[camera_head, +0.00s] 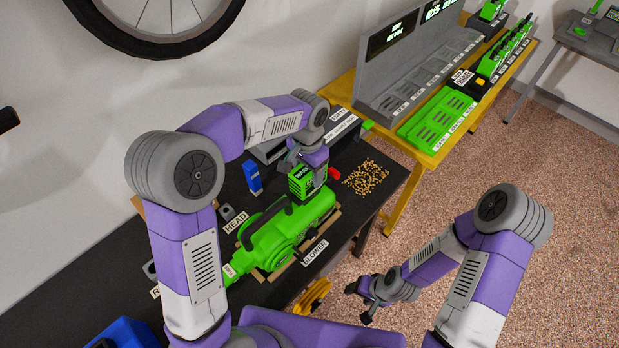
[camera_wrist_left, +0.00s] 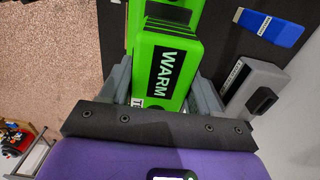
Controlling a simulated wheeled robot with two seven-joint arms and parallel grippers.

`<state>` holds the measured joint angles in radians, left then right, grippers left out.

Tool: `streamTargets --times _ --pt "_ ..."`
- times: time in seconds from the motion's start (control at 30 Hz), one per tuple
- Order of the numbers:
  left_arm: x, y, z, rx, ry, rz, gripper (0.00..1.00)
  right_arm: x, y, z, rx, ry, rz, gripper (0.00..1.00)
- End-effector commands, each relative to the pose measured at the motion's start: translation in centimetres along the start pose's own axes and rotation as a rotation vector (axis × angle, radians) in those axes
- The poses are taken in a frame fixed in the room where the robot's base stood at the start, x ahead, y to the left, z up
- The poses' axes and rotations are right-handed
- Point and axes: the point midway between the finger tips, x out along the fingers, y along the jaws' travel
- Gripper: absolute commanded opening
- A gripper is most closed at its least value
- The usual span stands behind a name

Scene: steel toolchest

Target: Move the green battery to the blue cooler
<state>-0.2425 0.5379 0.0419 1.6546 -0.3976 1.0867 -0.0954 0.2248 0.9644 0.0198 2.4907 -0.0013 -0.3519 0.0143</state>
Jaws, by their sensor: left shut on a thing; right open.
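The green battery (camera_head: 301,182), with a dark panel on its side, stands at the right end of the green blower (camera_head: 287,232). My left gripper (camera_head: 303,160) is shut on it from above. In the left wrist view the battery (camera_wrist_left: 167,65) is labelled WARM and sits between both fingers of my left gripper (camera_wrist_left: 160,92). I cannot tell whether it is still seated in the blower. A blue box (camera_head: 127,333), possibly the cooler, is cut off at the bottom left. My right gripper (camera_head: 359,303) is open and empty, over the floor right of the bench.
A yellow table (camera_head: 420,150) with green chargers stands beyond.

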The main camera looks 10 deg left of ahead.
Motion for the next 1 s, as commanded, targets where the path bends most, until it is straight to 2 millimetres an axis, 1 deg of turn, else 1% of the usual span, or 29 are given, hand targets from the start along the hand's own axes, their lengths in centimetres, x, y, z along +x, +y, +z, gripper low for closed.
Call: streamTargets --times 0.73,1.0 --pt "-1.1 0.0 -0.1 0.0 0.002 -0.001 0.07 -0.9 -0.4 0.1 0.0 0.0 0.0 0.6" --pt "-2.5 0.0 -0.1 0.0 0.003 -0.001 0.07 -2.0 -0.8 0.1 0.0 0.0 0.0 0.6"
